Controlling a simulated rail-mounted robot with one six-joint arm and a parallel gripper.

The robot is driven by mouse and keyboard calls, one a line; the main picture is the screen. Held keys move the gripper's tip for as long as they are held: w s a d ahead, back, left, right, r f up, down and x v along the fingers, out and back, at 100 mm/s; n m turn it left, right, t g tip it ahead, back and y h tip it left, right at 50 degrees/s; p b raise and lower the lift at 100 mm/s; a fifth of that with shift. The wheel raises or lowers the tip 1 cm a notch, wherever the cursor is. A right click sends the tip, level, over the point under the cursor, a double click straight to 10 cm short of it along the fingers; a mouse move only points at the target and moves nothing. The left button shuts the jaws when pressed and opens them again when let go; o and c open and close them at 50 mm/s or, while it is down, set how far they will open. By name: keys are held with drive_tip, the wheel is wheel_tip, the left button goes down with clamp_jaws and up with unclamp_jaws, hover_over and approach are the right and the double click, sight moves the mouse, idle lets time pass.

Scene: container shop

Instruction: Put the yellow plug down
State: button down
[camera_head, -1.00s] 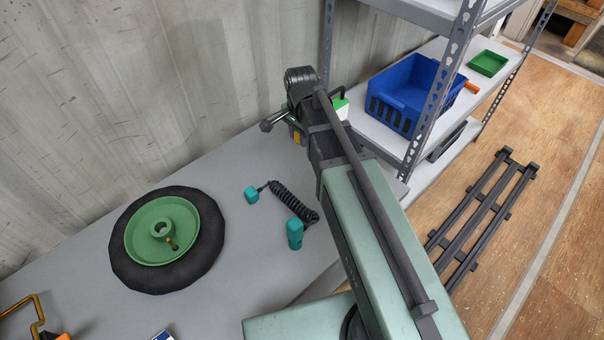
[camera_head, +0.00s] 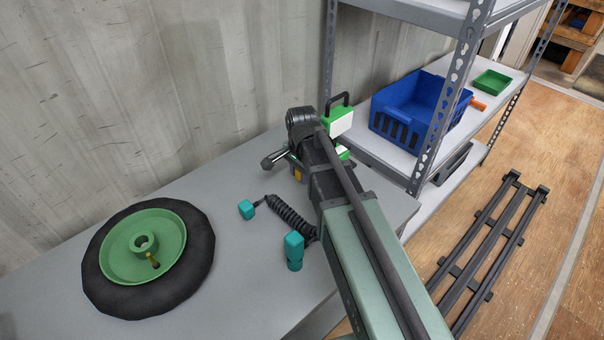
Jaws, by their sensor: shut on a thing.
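My gripper (camera_head: 288,164) is at the far end of my arm, low over the back right part of the grey bench, and mostly hidden behind my wrist. It is shut on the yellow plug (camera_head: 298,175), of which only a small orange-yellow patch shows below the wrist. I cannot tell whether the plug touches the bench top (camera_head: 236,285).
A green wheel (camera_head: 112,245) with a black tyre lies at left. A green-and-white box (camera_head: 341,122) stands behind my wrist. The shelf at right holds a blue bin (camera_head: 388,126) and a green tray (camera_head: 492,82).

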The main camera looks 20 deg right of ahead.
drive_tip(key=c, duration=0.8)
unclamp_jaws()
drive_tip(key=shift+f, duration=0.15)
wheel_tip(320, 180, up, 13)
drive_tip(key=p, duration=1.2)
drive_tip(key=shift+p, duration=0.4)
drive_tip(key=s+n, duration=1.2)
drive_tip(key=shift+s+f+n, duration=0.15)
drive_tip(key=shift+s+n, duration=0.15)
drive_tip(key=shift+s, duration=0.05)
